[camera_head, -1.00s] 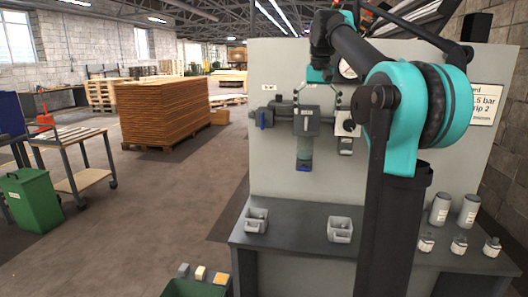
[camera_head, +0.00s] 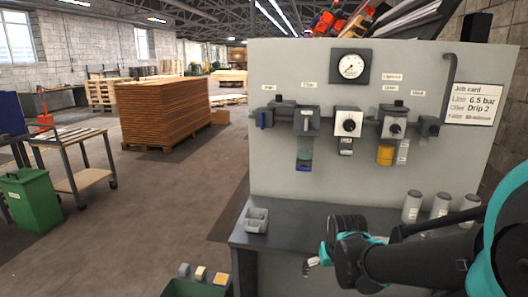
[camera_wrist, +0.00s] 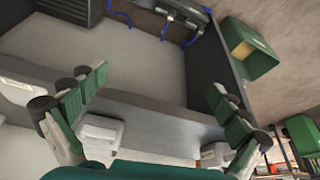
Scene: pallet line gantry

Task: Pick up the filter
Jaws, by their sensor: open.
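A unit with a clear blue-tinted bowl (camera_head: 304,153) hangs on the panel under a label that looks like "Filter". Several grey cylinders (camera_head: 412,207) stand at the bench's right; I cannot tell whether they are filters. My gripper (camera_head: 316,263) is low in front of the bench's front edge, left of my arm, apart from the panel and cylinders. In the wrist view its two green-padded fingers (camera_wrist: 160,92) are wide apart with nothing between them. Pale grey objects (camera_wrist: 100,135) show beyond the fingers, partly hidden.
The dark bench (camera_head: 290,226) carries a grey tray (camera_head: 256,220) at its left. My arm hides the bench's right front. A gauge (camera_head: 351,65), a regulator (camera_head: 347,124) and a yellow-bowled lubricator (camera_head: 386,150) are on the panel.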

